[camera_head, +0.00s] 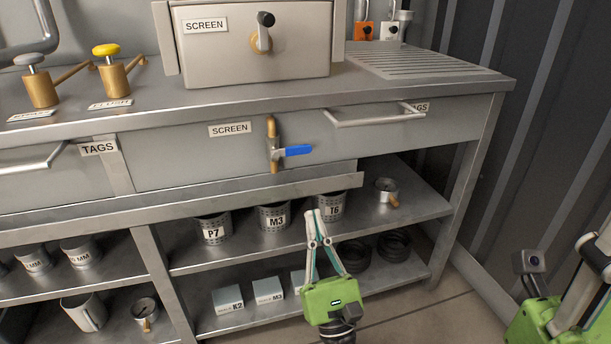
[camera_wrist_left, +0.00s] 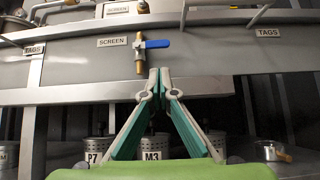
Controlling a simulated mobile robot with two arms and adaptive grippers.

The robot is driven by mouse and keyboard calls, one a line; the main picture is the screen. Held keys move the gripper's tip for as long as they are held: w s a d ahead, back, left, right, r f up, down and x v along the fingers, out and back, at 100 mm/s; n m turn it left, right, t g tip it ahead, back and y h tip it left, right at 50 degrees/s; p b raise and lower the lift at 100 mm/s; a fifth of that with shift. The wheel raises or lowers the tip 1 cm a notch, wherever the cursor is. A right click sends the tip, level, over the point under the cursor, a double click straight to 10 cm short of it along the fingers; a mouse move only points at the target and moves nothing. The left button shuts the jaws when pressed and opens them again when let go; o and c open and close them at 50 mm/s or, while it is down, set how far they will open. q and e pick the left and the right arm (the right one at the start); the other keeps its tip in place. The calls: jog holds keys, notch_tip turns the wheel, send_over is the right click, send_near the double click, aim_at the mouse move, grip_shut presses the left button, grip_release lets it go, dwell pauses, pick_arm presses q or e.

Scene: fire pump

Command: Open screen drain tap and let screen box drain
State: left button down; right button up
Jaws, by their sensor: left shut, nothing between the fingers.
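The screen drain tap (camera_head: 273,158) is a vertical brass valve on the grey front panel, beside a SCREEN label (camera_head: 230,129). Its blue lever (camera_head: 297,150) sticks out sideways to the right. The wrist view also shows the tap (camera_wrist_left: 139,62) and blue lever (camera_wrist_left: 157,44). The screen box (camera_head: 210,62), grey with a SCREEN label and black-knobbed handle, stands on the bench above. My left gripper (camera_head: 316,214) is shut and empty, fingers pointing up, below the tap and apart from it. My right gripper (camera_head: 545,315) shows only partly at lower right; its fingers cannot be made out.
A drawer handle (camera_head: 375,117) juts out right of the tap. A ledge (camera_head: 230,195) runs below the panel. Shelves beneath hold perforated cups (camera_head: 212,230), small boxes (camera_head: 227,300), a gauge (camera_head: 384,190) and black rings (camera_head: 394,245). Open floor (camera_head: 440,315) lies in front.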

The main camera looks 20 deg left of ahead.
aim_at(292, 151)
pick_arm(q)
jog(key=b+x, duration=0.1)
jog(key=x, duration=0.9)
jog(key=shift+a+b, duration=0.1)
jog(key=shift+b, duration=0.25)
